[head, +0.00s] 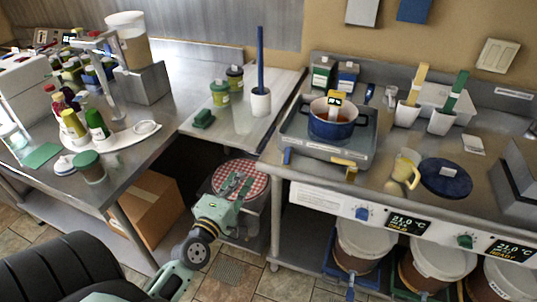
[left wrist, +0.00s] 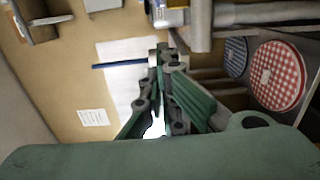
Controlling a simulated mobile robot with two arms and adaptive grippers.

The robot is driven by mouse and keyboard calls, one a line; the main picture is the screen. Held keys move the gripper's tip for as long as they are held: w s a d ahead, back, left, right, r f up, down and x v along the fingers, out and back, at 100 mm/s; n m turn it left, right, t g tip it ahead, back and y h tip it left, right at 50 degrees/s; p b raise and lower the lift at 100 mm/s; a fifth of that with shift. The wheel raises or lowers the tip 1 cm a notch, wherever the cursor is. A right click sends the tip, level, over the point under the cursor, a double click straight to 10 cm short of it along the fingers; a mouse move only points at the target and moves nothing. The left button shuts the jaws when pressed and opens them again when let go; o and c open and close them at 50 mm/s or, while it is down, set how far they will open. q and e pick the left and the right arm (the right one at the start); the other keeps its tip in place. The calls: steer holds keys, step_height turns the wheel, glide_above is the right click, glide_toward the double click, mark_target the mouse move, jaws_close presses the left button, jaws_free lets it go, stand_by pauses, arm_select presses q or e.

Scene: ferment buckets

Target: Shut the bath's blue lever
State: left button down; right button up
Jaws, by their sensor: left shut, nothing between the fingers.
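The bath (head: 290,135) is a shallow steel basin on the right counter, with a blue pot (head: 325,129) standing in it. A small blue lever (head: 287,156) sits at the bath's front left corner. Its exact angle is too small to tell. A yellow lever (head: 351,172) sits at the bath's front right. My left gripper (head: 237,184) is shut and empty, below and left of the blue lever, over a red-checked lid, and apart from the lever. The left wrist view shows its closed fingers (left wrist: 165,60). My right gripper is out of view.
The red-checked lid (head: 257,180) tops a container in the gap between the counters; it also shows in the left wrist view (left wrist: 290,78). A blue-handled brush (head: 260,60) stands in a white holder left of the bath.

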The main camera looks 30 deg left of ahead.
mark_target(287, 156)
arm_select(q)
steer(key=shift+d, duration=0.1)
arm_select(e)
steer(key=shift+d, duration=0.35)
arm_select(q)
steer(key=w+d+p, duration=0.1)
steer(key=w+p, duration=0.2)
steer(key=w, duration=0.8)
steer(key=shift+w+d, duration=0.3)
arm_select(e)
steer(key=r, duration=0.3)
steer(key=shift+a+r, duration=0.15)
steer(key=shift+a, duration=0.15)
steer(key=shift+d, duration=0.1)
